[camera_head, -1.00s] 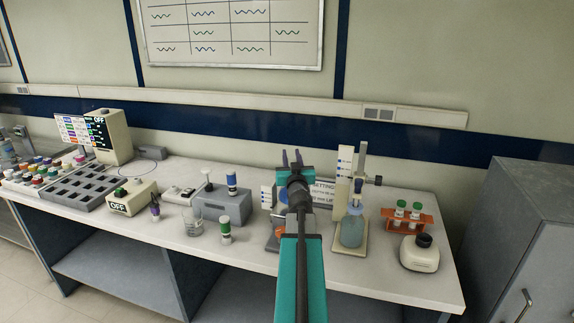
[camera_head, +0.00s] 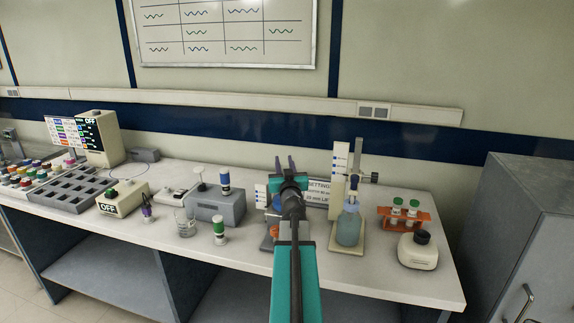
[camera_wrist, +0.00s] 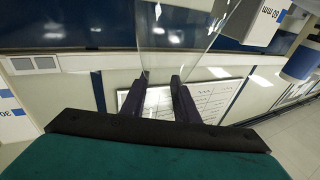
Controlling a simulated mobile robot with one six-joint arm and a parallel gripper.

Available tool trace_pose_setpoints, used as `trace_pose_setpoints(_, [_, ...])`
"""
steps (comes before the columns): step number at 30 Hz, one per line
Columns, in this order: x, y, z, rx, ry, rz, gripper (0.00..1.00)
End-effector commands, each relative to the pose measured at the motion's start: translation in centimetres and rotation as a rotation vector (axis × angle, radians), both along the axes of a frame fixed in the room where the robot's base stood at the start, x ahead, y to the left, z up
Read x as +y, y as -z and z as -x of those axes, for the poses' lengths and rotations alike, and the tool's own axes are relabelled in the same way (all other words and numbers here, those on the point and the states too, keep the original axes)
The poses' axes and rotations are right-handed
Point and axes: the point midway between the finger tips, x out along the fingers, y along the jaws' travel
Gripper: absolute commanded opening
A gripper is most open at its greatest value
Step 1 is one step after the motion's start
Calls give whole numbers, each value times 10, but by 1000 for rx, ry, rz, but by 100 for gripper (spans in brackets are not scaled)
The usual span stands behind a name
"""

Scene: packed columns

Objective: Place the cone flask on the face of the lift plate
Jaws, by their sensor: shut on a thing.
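My gripper (camera_head: 285,161) is raised over the bench, its fingers pointing toward the back wall. In the wrist view, my gripper (camera_wrist: 161,80) is shut on a clear glass thing that widens away from the fingers, which looks like the cone flask (camera_wrist: 182,48). I cannot make out the flask in the head view. Behind my arm is a small stand with an orange part (camera_head: 273,231), partly hidden. I cannot tell for sure which surface is the lift plate.
Right of my arm, a bottle of bluish liquid (camera_head: 348,230) stands by a tall marked column (camera_head: 340,170). A grey block (camera_head: 216,207), a beaker (camera_head: 185,223) and a green-capped vial (camera_head: 220,232) stand left.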

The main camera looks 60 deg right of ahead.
Motion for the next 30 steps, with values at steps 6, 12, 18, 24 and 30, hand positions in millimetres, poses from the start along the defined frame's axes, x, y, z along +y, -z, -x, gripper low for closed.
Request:
trace_pose_setpoints(6, [0,-1,0,-1,0,2,0])
trace_pose_setpoints(12, [-2,3,2,0,3,0,34])
trace_pose_setpoints(18, [-2,3,3,0,4,0,46])
trace_pose_setpoints(24, [-3,2,3,0,5,0,46])
trace_pose_setpoints(30, [1,1,4,0,4,0,46])
